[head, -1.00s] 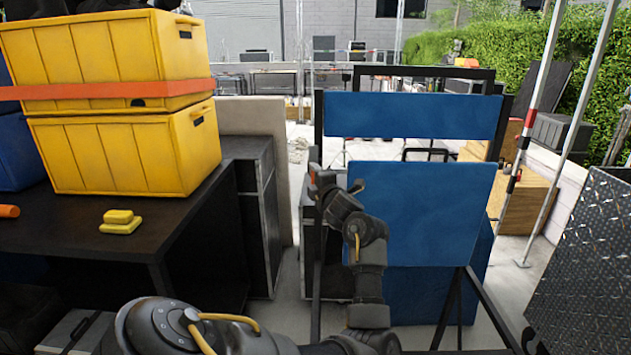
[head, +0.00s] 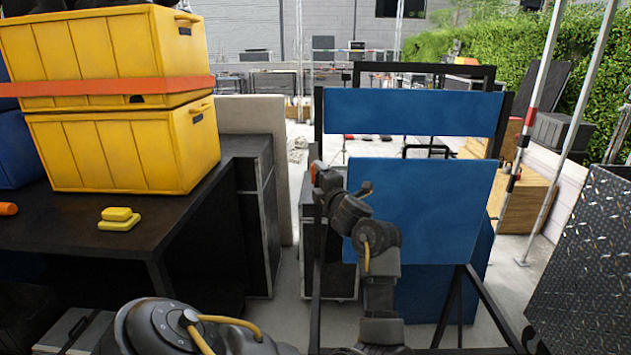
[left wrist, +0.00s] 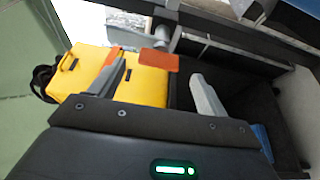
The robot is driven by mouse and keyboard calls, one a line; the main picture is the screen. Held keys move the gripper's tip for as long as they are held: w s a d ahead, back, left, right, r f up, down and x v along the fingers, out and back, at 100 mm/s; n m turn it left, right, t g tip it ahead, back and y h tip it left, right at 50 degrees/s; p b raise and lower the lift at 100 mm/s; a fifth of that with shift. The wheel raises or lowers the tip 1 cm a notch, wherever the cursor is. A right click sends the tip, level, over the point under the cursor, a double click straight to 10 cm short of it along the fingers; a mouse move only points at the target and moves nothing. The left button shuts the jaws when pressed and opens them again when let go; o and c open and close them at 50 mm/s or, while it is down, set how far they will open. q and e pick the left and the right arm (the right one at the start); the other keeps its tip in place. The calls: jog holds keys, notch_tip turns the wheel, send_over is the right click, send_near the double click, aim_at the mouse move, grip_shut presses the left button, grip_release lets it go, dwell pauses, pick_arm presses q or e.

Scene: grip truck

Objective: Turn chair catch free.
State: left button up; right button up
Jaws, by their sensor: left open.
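The folding chair has a blue back panel (head: 412,112), a larger blue panel (head: 440,205) below it and a black frame (head: 318,120). A small orange-red piece (head: 314,171), which may be the catch, shows at the left side of the chair frame. My left gripper (head: 322,180) is right beside it, its fingers hard to make out there. In the left wrist view, two grey fingers (left wrist: 158,72) stand apart, with an orange-red tab (left wrist: 157,59) just beyond and between their tips. I cannot tell whether they touch it. My right gripper is not in view.
Yellow crates (head: 120,150) with an orange strap stand on a dark table (head: 50,235) at left, near a small yellow block (head: 118,220). Black cases (head: 262,215) stand between table and chair. A diamond-plate panel (head: 590,265) and poles are at right.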

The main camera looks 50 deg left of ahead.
pick_arm(q)
jog(key=b+v, duration=0.1)
jog(key=v, duration=0.5)
jog(key=shift+d, duration=0.35)
jog(key=shift+s, duration=0.1)
